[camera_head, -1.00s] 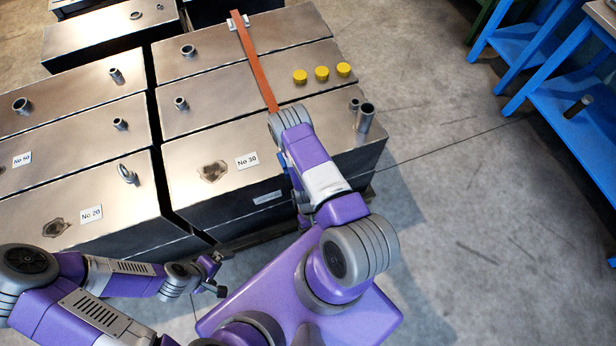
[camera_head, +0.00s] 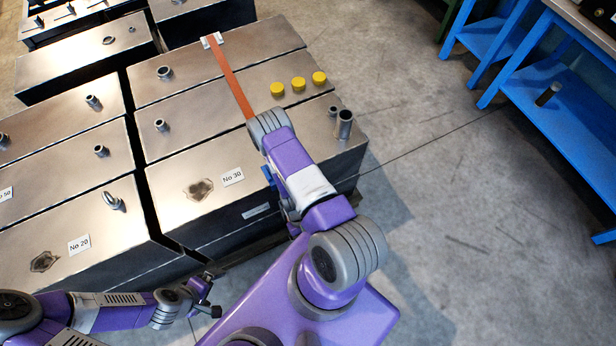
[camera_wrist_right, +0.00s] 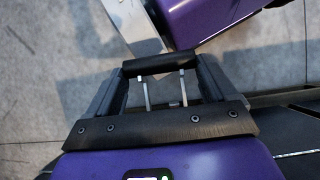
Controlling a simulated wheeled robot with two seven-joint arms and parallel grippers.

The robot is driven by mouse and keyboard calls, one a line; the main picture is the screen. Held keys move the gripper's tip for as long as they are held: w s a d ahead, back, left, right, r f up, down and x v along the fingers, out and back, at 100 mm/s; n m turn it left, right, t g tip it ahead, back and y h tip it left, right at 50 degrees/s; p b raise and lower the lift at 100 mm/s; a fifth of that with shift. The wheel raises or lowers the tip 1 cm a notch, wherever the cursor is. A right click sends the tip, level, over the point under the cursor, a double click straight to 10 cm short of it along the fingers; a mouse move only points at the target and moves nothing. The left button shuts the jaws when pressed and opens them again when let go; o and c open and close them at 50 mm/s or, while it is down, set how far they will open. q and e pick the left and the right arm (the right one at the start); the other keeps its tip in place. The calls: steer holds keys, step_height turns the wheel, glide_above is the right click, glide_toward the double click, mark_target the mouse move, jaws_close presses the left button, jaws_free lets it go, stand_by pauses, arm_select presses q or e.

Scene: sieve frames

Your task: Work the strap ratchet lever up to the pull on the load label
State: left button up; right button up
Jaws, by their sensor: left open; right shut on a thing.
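An orange strap (camera_head: 233,84) runs over the metal boxes from a white bracket (camera_head: 212,40) to under my right arm. In the right wrist view, my right gripper (camera_wrist_right: 165,70) is shut on a black grip bar with two thin metal rods, which looks like the ratchet lever (camera_wrist_right: 148,66). The ratchet body is hidden behind my right arm in the head view. A small pale label (camera_head: 256,211) sits on the front face of the near box; its print is too small to read. My left gripper (camera_head: 214,300) is open and empty, low in front of the boxes.
Boxes marked No 30 (camera_head: 232,176) and No 20 (camera_head: 79,244) have upright pipe stubs (camera_head: 344,124). Three yellow caps (camera_head: 298,84) sit on the middle box. Blue benches (camera_head: 560,100) stand at the right. The floor (camera_head: 450,170) between is clear.

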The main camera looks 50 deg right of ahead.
steer(key=o, duration=1.3)
steer(key=shift+w+d, duration=0.2)
steer(key=shift+w, duration=0.3)
steer(key=shift+c, duration=0.2)
steer(key=shift+o, duration=0.3)
steer(key=shift+s, duration=0.1)
steer(key=shift+a, duration=0.1)
steer(key=p+v, duration=0.1)
steer(key=v, duration=0.6)
steer(key=shift+r+p, duration=0.25)
steer(key=shift+p, duration=0.15)
